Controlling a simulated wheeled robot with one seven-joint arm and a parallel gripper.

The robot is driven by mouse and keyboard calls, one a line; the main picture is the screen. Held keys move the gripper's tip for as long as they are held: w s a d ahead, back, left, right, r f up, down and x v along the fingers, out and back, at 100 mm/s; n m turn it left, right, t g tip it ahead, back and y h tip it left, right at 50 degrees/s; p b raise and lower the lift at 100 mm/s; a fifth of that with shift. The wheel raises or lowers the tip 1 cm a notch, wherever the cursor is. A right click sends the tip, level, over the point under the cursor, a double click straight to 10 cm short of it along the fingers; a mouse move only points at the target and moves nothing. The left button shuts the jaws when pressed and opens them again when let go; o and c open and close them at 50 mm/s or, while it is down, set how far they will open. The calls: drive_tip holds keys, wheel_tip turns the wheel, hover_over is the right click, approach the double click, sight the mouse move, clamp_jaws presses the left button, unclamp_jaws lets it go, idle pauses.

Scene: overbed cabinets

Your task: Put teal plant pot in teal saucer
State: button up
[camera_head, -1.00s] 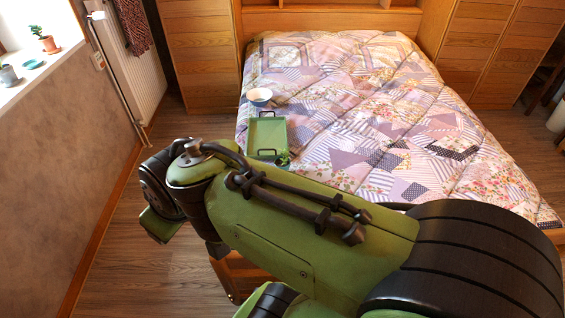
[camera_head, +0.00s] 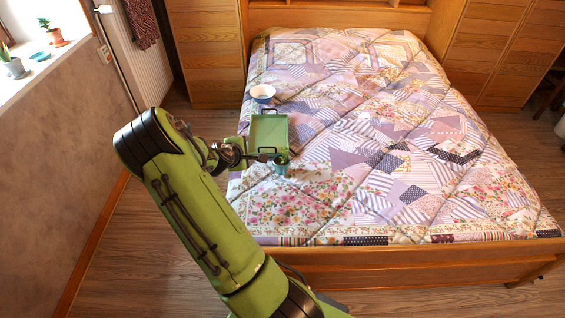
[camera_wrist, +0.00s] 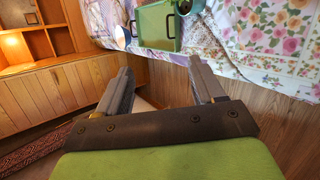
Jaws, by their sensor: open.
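The teal plant pot (camera_head: 281,168) stands on the bed beside the near right corner of the green tray. In the wrist view a small part of the pot (camera_wrist: 184,7) shows at the top edge, right of the tray. The teal saucer (camera_head: 40,56) lies on the windowsill at the far left, apart from the pot, and looks empty. My gripper (camera_wrist: 160,68) is open and empty, with floor and the bed's side visible between its fingers. It is at the bed's left edge, near the tray, and not touching the pot in the wrist view.
The green tray (camera_head: 268,131) with dark handles lies on the bed's left edge, with a bowl (camera_head: 262,93) behind it. A terracotta pot (camera_head: 54,36) and a grey potted plant (camera_head: 15,68) flank the saucer. The quilt right of the tray is clear.

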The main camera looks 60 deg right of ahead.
drive_tip(key=s+d+f+n+h, duration=0.3)
drive_tip(key=s+d+f+n, duration=0.2)
drive_tip(key=d+f+n, duration=0.35)
drive_tip(key=n+t+p, duration=0.1)
drive_tip(key=n+t, duration=0.2)
drive_tip(key=n, duration=0.4)
approach(286, 156)
drive_tip(key=shift+y, duration=0.3)
drive_tip(key=b+x, duration=0.3)
drive_tip(key=x, duration=0.3)
drive_tip(key=shift+d+f+b, duration=0.2)
drive_tip(key=shift+d+b, duration=0.15)
drive_tip(key=b+x, duration=0.4)
drive_tip(key=x, duration=0.1)
drive_tip(key=shift+w+d+f, duration=0.1)
drive_tip(key=shift+w+d, duration=0.1)
drive_tip(key=shift+d, duration=0.1)
drive_tip(key=shift+c, duration=0.2)
clamp_jaws()
